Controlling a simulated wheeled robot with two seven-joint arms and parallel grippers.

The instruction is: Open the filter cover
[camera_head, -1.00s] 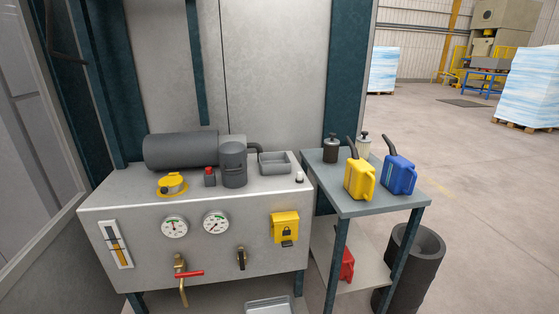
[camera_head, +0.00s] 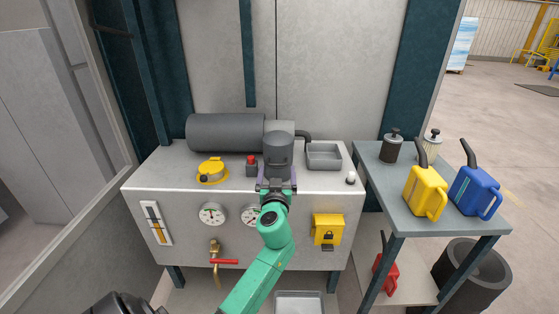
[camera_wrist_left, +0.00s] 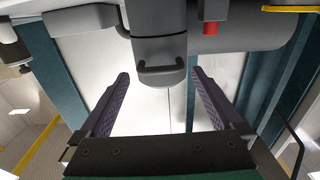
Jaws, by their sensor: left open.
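The filter housing with its dark grey cover (camera_head: 277,146) stands on the grey cabinet top, beside a horizontal dark cylinder. My left gripper (camera_head: 276,180) is in front of the cover, low on its near side, and hides its lower part. In the left wrist view the cover (camera_wrist_left: 158,48) shows with its bar handle (camera_wrist_left: 160,69). The open fingers of the left gripper (camera_wrist_left: 160,76) lie to either side of the handle in that view, with nothing held. Whether the fingertips reach the handle in depth cannot be told. The cover looks shut. My right gripper is not in view.
On the cabinet (camera_head: 185,192) are a yellow cap (camera_head: 211,172), a red button (camera_head: 251,160) and an open grey tray (camera_head: 323,153). Gauges and a yellow lock box (camera_head: 327,229) are on its front. A side table (camera_head: 385,192) at right holds yellow and blue cans.

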